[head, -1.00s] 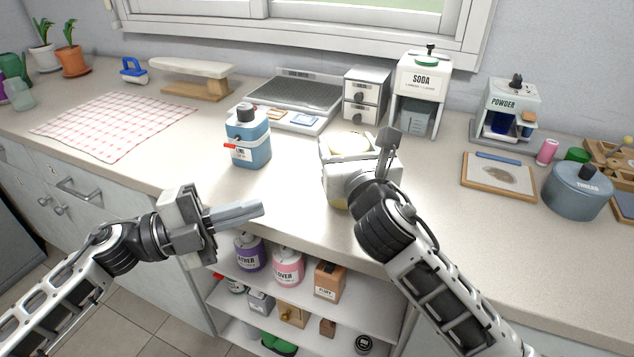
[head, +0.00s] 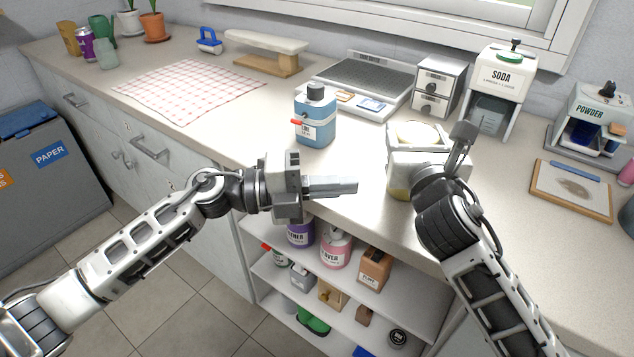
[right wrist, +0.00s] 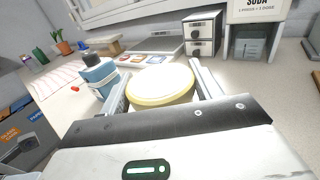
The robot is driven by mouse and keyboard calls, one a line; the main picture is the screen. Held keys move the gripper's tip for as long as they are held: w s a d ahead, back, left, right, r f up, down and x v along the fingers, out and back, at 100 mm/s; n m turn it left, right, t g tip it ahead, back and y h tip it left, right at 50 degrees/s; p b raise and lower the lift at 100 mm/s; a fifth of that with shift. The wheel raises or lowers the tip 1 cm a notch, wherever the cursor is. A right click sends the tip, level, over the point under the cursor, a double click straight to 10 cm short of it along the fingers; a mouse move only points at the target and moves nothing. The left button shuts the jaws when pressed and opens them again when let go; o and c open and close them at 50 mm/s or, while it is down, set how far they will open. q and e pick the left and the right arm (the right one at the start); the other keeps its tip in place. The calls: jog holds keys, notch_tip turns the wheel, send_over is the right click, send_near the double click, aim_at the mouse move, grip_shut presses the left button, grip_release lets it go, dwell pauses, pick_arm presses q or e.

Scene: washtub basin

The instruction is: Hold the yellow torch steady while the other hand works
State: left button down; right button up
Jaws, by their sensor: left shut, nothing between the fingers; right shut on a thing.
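My right gripper (head: 426,134) is shut on a round thing with a cream top and yellow side, which I take to be the yellow torch (head: 418,132). In the right wrist view, the torch (right wrist: 162,84) sits between the two fingers with its round end showing. In the head view, a yellow part shows below the gripper body; the rest is hidden by it. It is at the counter's front part; I cannot tell whether it touches the top. My left gripper (head: 356,186) is shut and empty, left of the torch and apart from it, near the counter's front edge.
A blue bottle (head: 315,122) with a red nozzle stands behind my left gripper. A scale-like tray (head: 366,85), small drawers (head: 437,86) and the soda dispenser (head: 502,80) stand behind. An open shelf (head: 290,285) with several containers is below. A checkered cloth (head: 188,88) lies left.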

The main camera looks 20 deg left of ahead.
pick_arm(q)
jog(key=x, duration=0.4)
jog(key=shift+r, duration=0.1)
pick_arm(e)
jog(key=shift+f, duration=0.1)
pick_arm(q)
jog(key=shift+w+d, duration=0.25)
jog(key=shift+w, duration=0.3)
jog(key=shift+w+d, duration=0.3)
jog(key=shift+w, duration=0.3)
jog(key=shift+w+d, duration=0.3)
jog(key=shift+w, duration=0.4)
